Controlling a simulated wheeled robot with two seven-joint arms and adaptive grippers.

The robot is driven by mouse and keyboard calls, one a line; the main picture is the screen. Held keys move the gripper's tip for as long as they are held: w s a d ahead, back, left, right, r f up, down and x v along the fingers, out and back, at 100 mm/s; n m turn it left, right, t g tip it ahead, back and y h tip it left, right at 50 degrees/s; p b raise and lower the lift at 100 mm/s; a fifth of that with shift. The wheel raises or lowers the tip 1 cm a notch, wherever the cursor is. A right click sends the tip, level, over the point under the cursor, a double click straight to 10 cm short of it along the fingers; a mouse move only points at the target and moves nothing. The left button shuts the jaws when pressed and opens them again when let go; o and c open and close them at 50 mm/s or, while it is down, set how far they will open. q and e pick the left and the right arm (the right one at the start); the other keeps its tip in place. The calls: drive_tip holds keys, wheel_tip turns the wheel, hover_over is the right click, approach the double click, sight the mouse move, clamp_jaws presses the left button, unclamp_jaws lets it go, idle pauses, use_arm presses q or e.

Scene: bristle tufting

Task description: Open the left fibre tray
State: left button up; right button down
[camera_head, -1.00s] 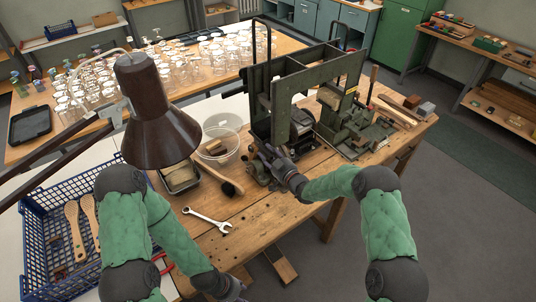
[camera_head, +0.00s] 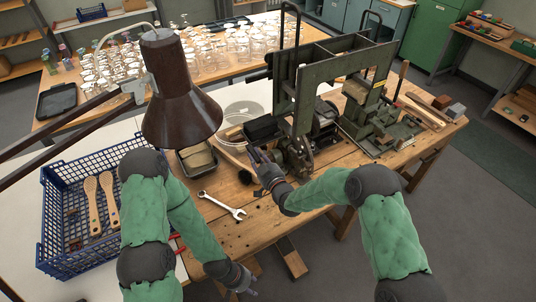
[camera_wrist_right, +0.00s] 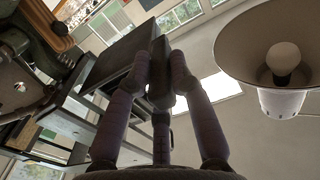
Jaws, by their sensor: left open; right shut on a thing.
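The left fibre tray (camera_head: 262,130) is a dark box that sticks out from the left side of the green tufting machine (camera_head: 300,75), over the bench and beside the clear bowl. My right gripper (camera_head: 254,154) is shut at the tray's near end. In the right wrist view its fingers (camera_wrist_right: 160,85) close on a dark upright part of the tray (camera_wrist_right: 115,55). The fingers hide part of the grip. My left gripper (camera_head: 244,284) is open and empty, low at the bench's front edge, away from the machine.
A brown lamp shade (camera_head: 178,100) hangs left of the tray; it also shows close by in the right wrist view (camera_wrist_right: 255,45). A clear bowl (camera_head: 240,112), a brush (camera_head: 244,177) and a wrench (camera_head: 222,205) are on the bench. A blue crate (camera_head: 65,225) stands at left.

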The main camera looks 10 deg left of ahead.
drive_tip(key=shift+s+a+r, duration=0.1)
drive_tip(key=shift+s+a, duration=0.05)
drive_tip(key=shift+a, duration=0.1)
drive_tip(key=c, duration=1.2)
unclamp_jaws()
drive_tip(key=shift+a, duration=0.1)
drive_tip(key=shift+s+a, duration=0.15)
drive_tip(key=shift+d, duration=0.2)
drive_tip(key=shift+s+d, duration=0.25)
drive_tip(key=v, duration=1.1)
drive_tip(key=shift+a, duration=0.2)
drive_tip(key=shift+s, duration=0.15)
